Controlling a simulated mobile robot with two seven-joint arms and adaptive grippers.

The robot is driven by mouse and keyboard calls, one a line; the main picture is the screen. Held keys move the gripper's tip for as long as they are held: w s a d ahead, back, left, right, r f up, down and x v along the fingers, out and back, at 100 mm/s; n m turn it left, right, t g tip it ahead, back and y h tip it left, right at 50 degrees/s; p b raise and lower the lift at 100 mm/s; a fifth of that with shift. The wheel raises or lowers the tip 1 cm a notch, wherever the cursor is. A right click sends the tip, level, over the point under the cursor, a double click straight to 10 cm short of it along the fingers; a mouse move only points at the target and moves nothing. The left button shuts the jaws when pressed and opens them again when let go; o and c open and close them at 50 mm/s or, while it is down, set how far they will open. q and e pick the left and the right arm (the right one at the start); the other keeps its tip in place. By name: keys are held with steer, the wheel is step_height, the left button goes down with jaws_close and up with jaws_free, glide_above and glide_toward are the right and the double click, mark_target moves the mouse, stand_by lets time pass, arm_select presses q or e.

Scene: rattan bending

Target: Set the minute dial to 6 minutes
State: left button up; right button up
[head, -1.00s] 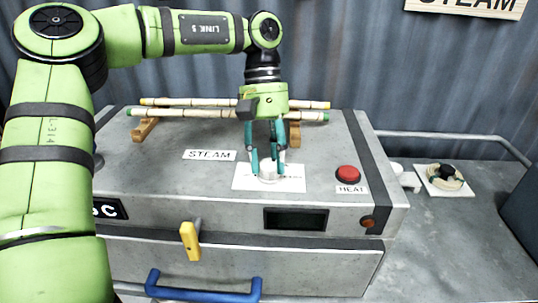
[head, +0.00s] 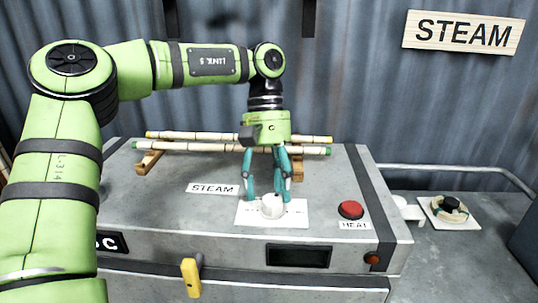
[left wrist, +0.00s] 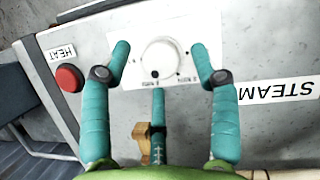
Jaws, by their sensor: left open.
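The white round dial (head: 271,206) sits on a white plate (head: 245,216) on top of the steam box. In the left wrist view the dial (left wrist: 161,60) shows a small dark mark on its lower edge; the small print on the plate (left wrist: 128,77) is too blurred to read surely. My left gripper (head: 269,196) has teal fingers and is open just above and behind the dial. In the left wrist view its fingers (left wrist: 160,68) are spread on either side of the dial, apart from it. My right gripper is not in view.
A red HEAT button (head: 351,210) stands right of the dial plate. A STEAM label (head: 212,188) lies to the left. Rattan poles (head: 200,147) rest on wooden supports behind. The box front has a dark display (head: 298,257) and a yellow handle (head: 190,278).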

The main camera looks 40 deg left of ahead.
arm_select(q)
steer(key=v, duration=1)
steer(key=shift+s+r, duration=0.2)
steer(key=shift+d+f, duration=0.1)
steer(key=shift+d, duration=0.1)
